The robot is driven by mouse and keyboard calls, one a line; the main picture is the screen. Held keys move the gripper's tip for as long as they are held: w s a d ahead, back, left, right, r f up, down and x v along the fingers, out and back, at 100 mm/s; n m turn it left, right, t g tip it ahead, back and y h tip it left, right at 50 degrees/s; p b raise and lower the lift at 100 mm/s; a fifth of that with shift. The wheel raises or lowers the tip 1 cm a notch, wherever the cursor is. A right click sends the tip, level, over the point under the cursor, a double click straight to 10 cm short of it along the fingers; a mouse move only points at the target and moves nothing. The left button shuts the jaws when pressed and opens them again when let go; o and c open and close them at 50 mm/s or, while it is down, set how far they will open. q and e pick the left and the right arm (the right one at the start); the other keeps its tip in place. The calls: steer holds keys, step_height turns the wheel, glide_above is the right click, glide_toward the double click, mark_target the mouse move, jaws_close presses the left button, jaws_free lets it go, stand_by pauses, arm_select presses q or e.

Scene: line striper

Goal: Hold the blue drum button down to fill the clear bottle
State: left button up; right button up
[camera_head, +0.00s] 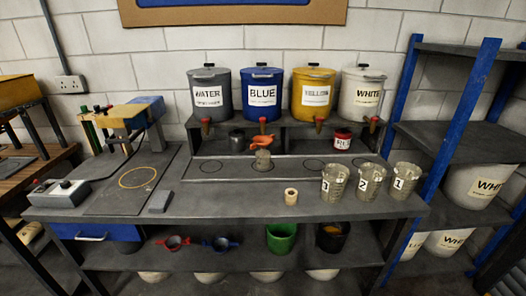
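The blue drum (262,92), labelled BLUE, stands on the raised rack at the back of the bench, second from the left. A small red tap piece (262,120) shows at its lower front; I cannot make out a separate button. A small clear bottle (263,160) stands upright below that tap, on a marked spot of the grey tray. It looks empty, but it is too small to be sure. An orange object (262,141) shows just above and behind the bottle; its shape is unclear. Neither of my grippers is in view.
WATER (208,95), YELLOW (314,93) and WHITE (361,95) drums flank the blue one. A press-like machine (125,116) is at left. The bench's middle front is clear.

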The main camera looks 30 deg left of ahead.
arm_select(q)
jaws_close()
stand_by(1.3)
